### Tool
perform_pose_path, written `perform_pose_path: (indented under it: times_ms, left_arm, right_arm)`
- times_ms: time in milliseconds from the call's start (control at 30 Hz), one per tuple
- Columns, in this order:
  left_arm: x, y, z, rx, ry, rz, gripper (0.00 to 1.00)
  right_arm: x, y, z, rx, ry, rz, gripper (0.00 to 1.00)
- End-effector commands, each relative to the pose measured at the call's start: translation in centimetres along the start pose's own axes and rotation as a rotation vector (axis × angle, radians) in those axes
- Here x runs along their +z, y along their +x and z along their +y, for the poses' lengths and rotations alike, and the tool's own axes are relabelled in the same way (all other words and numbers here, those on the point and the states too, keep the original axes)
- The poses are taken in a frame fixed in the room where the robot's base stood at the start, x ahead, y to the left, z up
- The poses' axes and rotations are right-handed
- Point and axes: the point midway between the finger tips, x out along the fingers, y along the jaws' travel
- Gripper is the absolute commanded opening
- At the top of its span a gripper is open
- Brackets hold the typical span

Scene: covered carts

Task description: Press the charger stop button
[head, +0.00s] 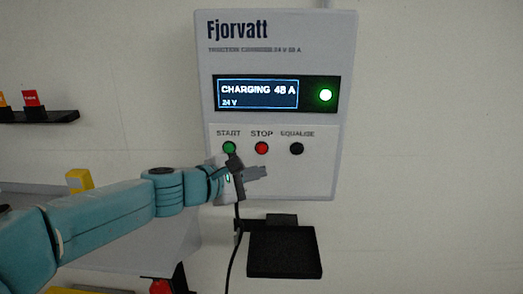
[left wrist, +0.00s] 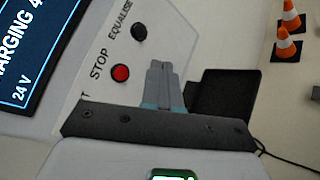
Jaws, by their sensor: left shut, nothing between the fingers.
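The charger (head: 322,165) is a pale grey wall box marked Fjorvatt. Its display (head: 257,94) reads CHARGING 48 A, 24 V, beside a lit green lamp (head: 325,95). Below are a green START button (head: 229,147), a red STOP button (head: 262,148) and a black EQUALISE button (head: 296,149). My left gripper (head: 262,171) is shut and empty, its tips just below the STOP button in the head view. In the left wrist view the closed fingers (left wrist: 160,75) lie right of the red STOP button (left wrist: 121,72), apart from it in the picture. My right gripper is out of view.
A black shelf (head: 285,252) is below the charger, with a black cable (head: 230,260) hanging beside it. A dark shelf (head: 40,116) with small red and orange items is at left. Two traffic cones (left wrist: 287,45) show in the left wrist view.

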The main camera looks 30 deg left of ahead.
Motion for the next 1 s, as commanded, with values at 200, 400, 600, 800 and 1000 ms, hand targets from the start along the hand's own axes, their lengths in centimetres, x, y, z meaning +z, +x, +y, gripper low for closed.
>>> perform_pose_path:
  times_ms: [200,400,600,800,1000]
  left_arm:
    - [0.0,0.0,-0.1,-0.001,0.0,0.001,0.0]
    - [-0.4,0.6,0.4,-0.003,-0.001,0.002,0.0]
    - [-1.6,2.4,1.9,-0.004,-0.001,0.003,0.0]
    - [-3.1,4.4,3.3,-0.005,-0.001,0.002,0.0]
    - [-4.2,5.8,4.1,-0.003,0.0,0.003,0.0]
  right_arm:
    - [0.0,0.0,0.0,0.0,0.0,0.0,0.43]
    - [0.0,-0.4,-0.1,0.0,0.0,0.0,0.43]
    - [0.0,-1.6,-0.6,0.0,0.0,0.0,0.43]
    - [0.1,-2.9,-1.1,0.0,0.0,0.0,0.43]
    - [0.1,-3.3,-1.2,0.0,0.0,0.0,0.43]
